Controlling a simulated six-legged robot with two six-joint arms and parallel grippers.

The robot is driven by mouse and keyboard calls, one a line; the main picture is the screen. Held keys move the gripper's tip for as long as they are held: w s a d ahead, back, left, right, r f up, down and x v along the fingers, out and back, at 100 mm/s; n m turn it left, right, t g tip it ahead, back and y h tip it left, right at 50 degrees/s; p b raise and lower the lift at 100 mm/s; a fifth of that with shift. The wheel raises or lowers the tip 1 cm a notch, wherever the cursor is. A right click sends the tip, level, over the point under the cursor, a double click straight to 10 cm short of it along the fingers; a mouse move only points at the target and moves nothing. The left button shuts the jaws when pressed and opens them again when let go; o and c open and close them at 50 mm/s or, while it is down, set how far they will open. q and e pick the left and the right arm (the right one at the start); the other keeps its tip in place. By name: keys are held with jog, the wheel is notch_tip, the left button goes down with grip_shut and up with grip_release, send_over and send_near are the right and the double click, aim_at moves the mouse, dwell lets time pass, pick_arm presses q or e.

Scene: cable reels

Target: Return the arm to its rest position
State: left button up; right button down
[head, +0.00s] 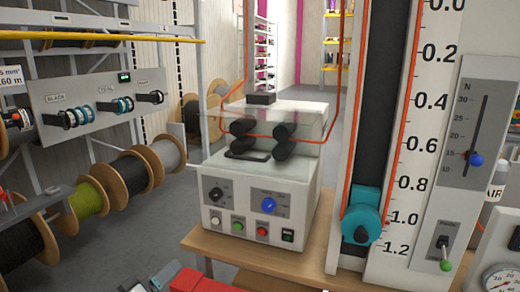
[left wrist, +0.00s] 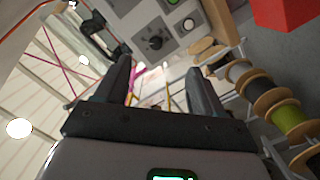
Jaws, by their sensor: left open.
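My left gripper (left wrist: 160,88) shows in the left wrist view with its two dark fingers apart and nothing between them. Beyond the fingers are the light machine's panel with a black dial (left wrist: 154,40) and a row of cable reels (left wrist: 272,108). In the head view only a small part of what may be this gripper shows at the bottom edge, left of the middle. My right gripper is in neither view.
The white machine (head: 254,215) with rollers, knobs and buttons stands on a wooden bench (head: 215,243). A tall scale (head: 400,130) with a teal pulley (head: 364,214) and orange cable stands right of it. Cable reels (head: 88,199) line the left. A red block (head: 198,282) is at the bottom.

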pick_arm(q)
jog(key=s+d+f+n+g+y, duration=0.1)
jog(key=s+d+f+g, duration=0.3)
jog(key=f, duration=0.7)
jog(key=s+d+f+n+g, duration=0.15)
jog(key=s+d+f, duration=0.4)
jog(key=f, duration=0.55)
jog(key=s+d+f+m+g+y, duration=0.1)
jog(key=s+f+g, duration=0.4)
jog(key=s, duration=0.5)
jog(key=s+d+f+m+g+y, duration=0.1)
jog(key=s+f+m+g, duration=0.2)
jog(key=s, duration=0.7)
notch_tip(320, 180, down, 2)
jog(key=shift+s+f+g, duration=0.15)
jog(key=shift+s+g, duration=0.25)
jog(key=shift+g, duration=0.55)
